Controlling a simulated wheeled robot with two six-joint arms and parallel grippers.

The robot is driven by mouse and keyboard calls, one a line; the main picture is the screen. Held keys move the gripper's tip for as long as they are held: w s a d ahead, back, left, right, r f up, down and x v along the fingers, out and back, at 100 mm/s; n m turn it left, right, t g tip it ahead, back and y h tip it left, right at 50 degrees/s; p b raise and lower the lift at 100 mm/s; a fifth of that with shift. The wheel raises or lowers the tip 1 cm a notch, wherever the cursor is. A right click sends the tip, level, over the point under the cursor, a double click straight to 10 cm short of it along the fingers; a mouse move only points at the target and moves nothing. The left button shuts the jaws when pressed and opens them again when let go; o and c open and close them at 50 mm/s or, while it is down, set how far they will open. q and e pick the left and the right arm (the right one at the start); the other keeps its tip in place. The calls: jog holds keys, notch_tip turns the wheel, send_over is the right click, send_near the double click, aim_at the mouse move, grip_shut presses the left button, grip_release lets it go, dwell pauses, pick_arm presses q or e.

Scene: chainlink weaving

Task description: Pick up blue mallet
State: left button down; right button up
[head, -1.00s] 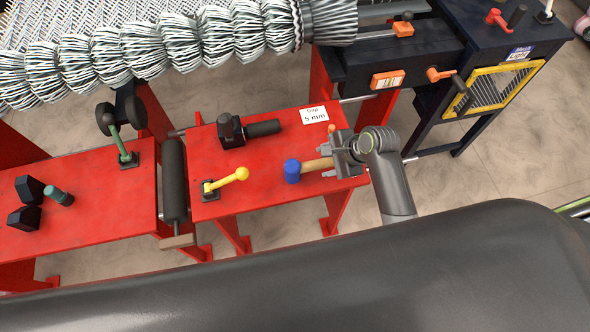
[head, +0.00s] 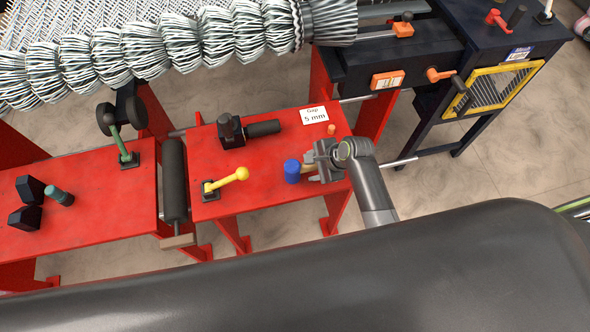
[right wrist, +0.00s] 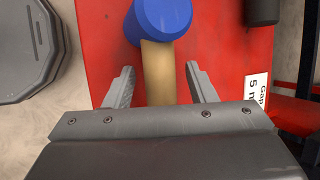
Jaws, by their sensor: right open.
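The blue mallet has a blue head (head: 292,171) and a light wooden handle, and lies on the right red table (head: 260,186). In the right wrist view, its blue head (right wrist: 163,18) is at the top and its wooden handle (right wrist: 159,75) runs down between my fingers. My right gripper (head: 312,166) is over the handle, close to the head. In the right wrist view its two fingers (right wrist: 159,86) are open, one on each side of the handle, with a gap on both sides. The handle's far end is hidden by the gripper. My left gripper is not in view.
A yellow-knobbed lever (head: 227,187) stands left of the mallet. A black clamp-like block (head: 231,131) and a "5 mm" card (head: 314,115) are behind it. A small orange peg (head: 331,130) stands near the gripper. A dark machine (head: 400,60) is at the back right.

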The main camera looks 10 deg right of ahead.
jog(key=shift+c, duration=0.4)
grip_shut()
jog(key=shift+r, duration=0.1)
notch_tip(320, 180, up, 10)
jog(key=shift+f, duration=0.1)
